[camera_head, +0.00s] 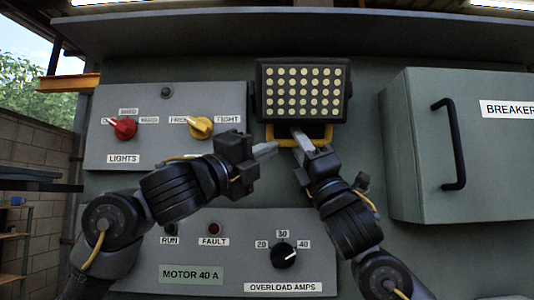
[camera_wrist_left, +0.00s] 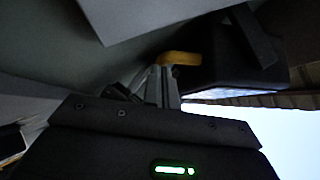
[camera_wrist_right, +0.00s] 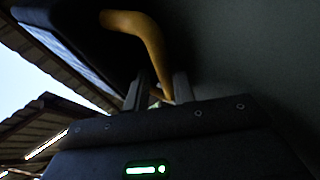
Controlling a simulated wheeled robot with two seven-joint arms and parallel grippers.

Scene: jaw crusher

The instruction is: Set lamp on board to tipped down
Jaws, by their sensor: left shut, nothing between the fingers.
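The lamp (camera_head: 303,90) is a black box with a grid of pale round lights on its front, mounted high on the board. It faces forward, roughly upright. A yellow handle (camera_head: 328,136) hangs under it. My right gripper (camera_head: 296,133) is at the handle's lower bar; in the right wrist view the yellow handle (camera_wrist_right: 148,38) runs down between its two spread fingers (camera_wrist_right: 160,85). My left gripper (camera_head: 274,149) is shut and empty, just left of and below the handle. In the left wrist view its fingertips (camera_wrist_left: 161,70) are near the handle (camera_wrist_left: 180,58); I cannot tell whether they touch.
A switch panel (camera_head: 180,95) with a red knob (camera_head: 123,128) and a yellow knob (camera_head: 200,127) is at the left. A grey breaker box (camera_head: 420,150) with a black handle juts out at the right. A lower panel (camera_head: 225,235) has an overload dial (camera_head: 284,255). A canopy (camera_head: 250,35) overhangs the lamp.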

